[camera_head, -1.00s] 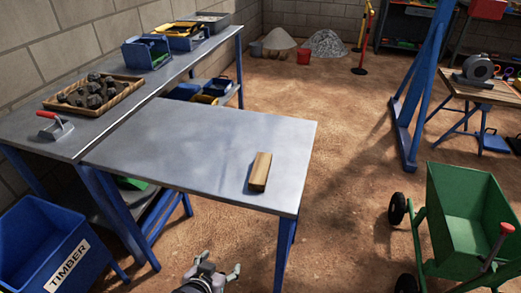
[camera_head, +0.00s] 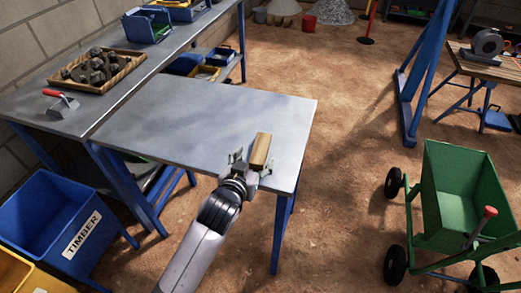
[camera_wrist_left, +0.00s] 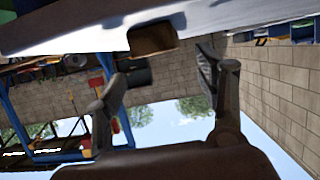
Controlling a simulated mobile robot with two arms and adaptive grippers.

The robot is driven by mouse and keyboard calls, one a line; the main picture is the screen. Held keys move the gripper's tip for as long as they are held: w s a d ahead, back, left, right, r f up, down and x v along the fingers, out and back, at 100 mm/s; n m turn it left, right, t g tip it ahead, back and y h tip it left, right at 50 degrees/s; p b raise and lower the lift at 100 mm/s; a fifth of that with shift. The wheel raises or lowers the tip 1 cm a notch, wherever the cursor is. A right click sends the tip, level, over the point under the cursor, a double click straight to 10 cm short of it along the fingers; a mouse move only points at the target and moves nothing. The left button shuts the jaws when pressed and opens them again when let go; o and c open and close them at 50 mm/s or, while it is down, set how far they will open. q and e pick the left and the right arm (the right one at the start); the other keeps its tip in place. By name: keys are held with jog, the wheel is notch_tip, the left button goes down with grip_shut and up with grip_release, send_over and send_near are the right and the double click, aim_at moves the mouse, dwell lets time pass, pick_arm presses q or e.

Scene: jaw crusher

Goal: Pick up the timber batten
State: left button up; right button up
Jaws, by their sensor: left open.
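The timber batten (camera_head: 261,149) is a short light-brown wooden block lying on the grey metal table (camera_head: 180,120), near its front right corner. My left gripper (camera_head: 250,164) is open at the near end of the batten and hides part of that end. The left wrist view is upside down. There the batten's end (camera_wrist_left: 153,38) shows beyond the open fingers (camera_wrist_left: 162,75), between them across the picture, with a gap; nothing is held. My right gripper is in neither view.
A blue bin marked TIMBER (camera_head: 50,225) stands on the floor at the left. A longer bench holds a tray of dark rocks (camera_head: 120,77) and a red-handled trowel (camera_head: 62,104). A green wheeled cart (camera_head: 455,195) stands at the right. The table around the batten is clear.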

aim_at(261, 147)
pick_arm(q)
jog(key=shift+x, duration=3.45)
jog(key=shift+a, duration=0.15)
jog(key=c, duration=1.3)
jog(key=shift+c, duration=0.2)
